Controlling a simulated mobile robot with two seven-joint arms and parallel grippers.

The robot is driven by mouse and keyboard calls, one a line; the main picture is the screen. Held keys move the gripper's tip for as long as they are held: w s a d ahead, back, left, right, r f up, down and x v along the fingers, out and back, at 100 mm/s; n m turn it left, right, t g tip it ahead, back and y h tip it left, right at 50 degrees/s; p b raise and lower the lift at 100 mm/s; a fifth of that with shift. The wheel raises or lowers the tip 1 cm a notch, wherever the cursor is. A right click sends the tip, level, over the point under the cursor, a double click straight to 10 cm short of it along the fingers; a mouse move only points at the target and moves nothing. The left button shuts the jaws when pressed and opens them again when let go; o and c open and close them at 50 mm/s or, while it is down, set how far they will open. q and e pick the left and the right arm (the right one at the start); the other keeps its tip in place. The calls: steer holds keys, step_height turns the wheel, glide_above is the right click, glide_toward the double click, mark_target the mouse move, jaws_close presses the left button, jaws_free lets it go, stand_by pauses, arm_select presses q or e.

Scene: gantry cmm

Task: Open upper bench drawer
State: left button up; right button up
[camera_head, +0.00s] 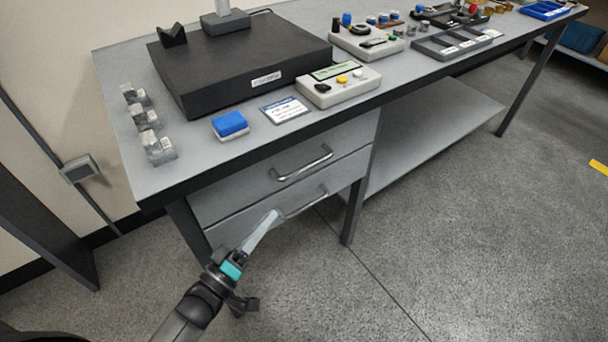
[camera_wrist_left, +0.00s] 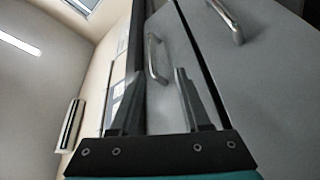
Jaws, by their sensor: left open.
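The upper bench drawer (camera_head: 240,181) is a grey front under the bench top with a silver bar handle (camera_head: 302,163). It looks shut. My left gripper (camera_head: 272,217) is in front of the lower drawer in the head view, below the upper handle and apart from it. In the left wrist view the two dark fingers (camera_wrist_left: 158,75) are spread and empty. The upper handle (camera_wrist_left: 153,57) appears between and beyond their tips there. My right gripper is not in view.
The lower drawer (camera_head: 234,224) has a similar handle (camera_head: 308,202), close to my left fingers; it also shows in the left wrist view (camera_wrist_left: 229,20). A bench leg (camera_head: 352,212) stands right of the drawers. A blue-topped block (camera_head: 230,124) sits near the bench edge. Floor at right is clear.

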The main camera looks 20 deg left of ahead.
mark_target(307, 165)
arm_select(q)
steer(key=shift+h, duration=0.3)
steer(key=b+x, duration=0.1)
steer(key=x, duration=0.3)
steer(key=b+x, duration=0.1)
steer(key=x, duration=0.4)
steer(key=r+b+x, duration=0.1)
steer(key=x, duration=0.4)
steer(key=shift+d+r+b, duration=0.1)
steer(key=shift+r+b, duration=0.05)
steer(key=shift+b, duration=0.2)
steer(key=shift+w+d+r, duration=0.15)
steer(key=shift+w+d, duration=0.05)
steer(key=shift+w, duration=0.35)
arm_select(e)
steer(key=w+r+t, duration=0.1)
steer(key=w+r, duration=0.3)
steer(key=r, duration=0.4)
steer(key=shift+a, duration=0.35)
arm_select(q)
jaws_close()
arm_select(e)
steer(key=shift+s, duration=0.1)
